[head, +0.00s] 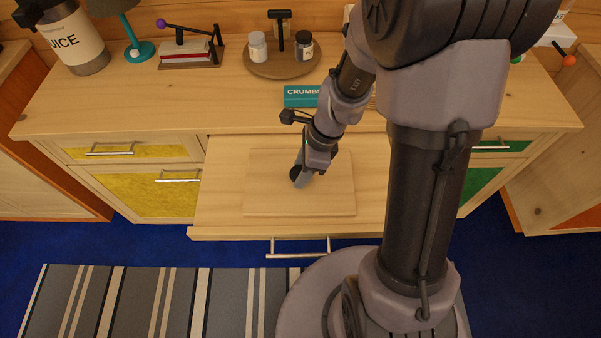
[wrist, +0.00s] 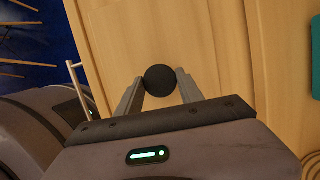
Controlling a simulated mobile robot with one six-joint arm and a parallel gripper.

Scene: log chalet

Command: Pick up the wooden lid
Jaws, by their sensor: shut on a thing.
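The wooden lid (head: 325,198) is a flat, pale square board with a round black knob (head: 295,173) near its middle. It lies level within the pulled-out drawer (head: 222,185); I cannot tell whether it touches what is under it. My gripper (head: 303,180) points down at the lid from above. In the wrist view, the two grey fingers of my gripper (wrist: 160,84) close on opposite sides of the knob (wrist: 160,78), with the lid (wrist: 165,35) spread out behind it. The fingers partly hide the knob in the head view.
The counter (head: 130,110) above the drawer holds a teal CRUMBS box (head: 300,96), a round wooden tray (head: 262,71) with jars, a hole punch-like press (head: 190,52), a teal lamp (head: 139,50) and a JUICE container (head: 75,40). A striped rug (head: 180,300) lies on the blue floor.

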